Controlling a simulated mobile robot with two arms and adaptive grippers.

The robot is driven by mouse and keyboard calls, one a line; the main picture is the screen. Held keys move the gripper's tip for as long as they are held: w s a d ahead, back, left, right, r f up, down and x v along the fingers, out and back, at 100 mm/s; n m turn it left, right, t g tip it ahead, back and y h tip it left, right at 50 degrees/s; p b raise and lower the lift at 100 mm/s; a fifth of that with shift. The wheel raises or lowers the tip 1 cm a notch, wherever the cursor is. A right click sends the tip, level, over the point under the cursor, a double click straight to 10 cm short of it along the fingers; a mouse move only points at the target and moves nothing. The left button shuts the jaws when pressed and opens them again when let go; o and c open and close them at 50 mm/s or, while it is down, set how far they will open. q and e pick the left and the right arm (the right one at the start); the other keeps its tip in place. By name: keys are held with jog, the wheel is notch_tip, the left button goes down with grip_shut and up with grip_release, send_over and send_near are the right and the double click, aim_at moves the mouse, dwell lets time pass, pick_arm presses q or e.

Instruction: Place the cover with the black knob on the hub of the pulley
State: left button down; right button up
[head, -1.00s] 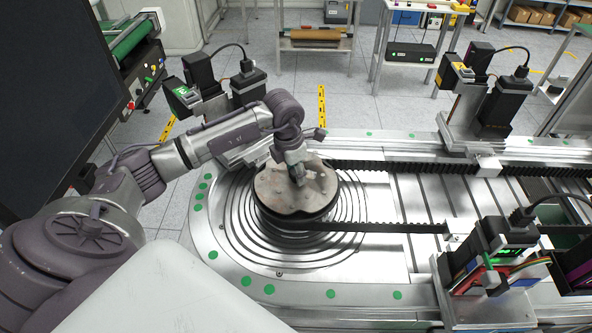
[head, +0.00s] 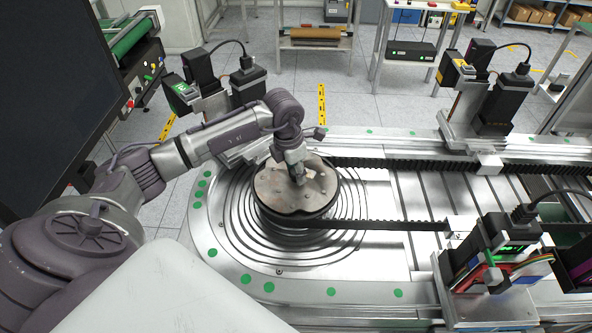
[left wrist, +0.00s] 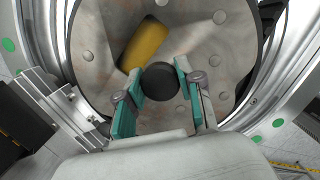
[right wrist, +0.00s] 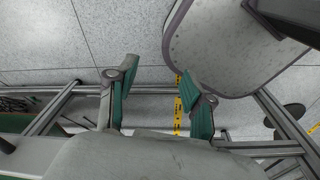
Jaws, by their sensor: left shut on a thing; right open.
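The cover (head: 270,188) is a round, worn metal plate with a notched edge, lying level over the dark pulley (head: 290,222). I cannot tell whether it rests fully on the hub, which is hidden beneath it. In the left wrist view, the cover (left wrist: 100,40) has rivets and a yellow elongated patch or opening. My left gripper (head: 298,180) is over the cover, its teal fingers shut on the round black knob (left wrist: 160,82). My right gripper (right wrist: 156,84) is open and empty, above the floor, away from the cover.
A toothed black belt (head: 385,227) runs right from the pulley across the metal machine bed (head: 400,265). Black sensor units stand on the bed at back left (head: 247,85), back right (head: 505,105) and front right (head: 495,250). A dark panel (head: 50,90) stands at left.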

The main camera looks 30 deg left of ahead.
pick_arm(q)
jog(key=shift+f+b, duration=0.3)
jog(key=c, duration=0.7)
grip_release()
jog(key=shift+c, duration=0.2)
jog(key=shift+o, duration=0.4)
jog(key=shift+s, duration=0.1)
notch_tip(320, 180, up, 12)
jog(key=s, duration=0.1)
jog(key=shift+s+a, duration=0.3)
jog(key=shift+a, duration=0.1)
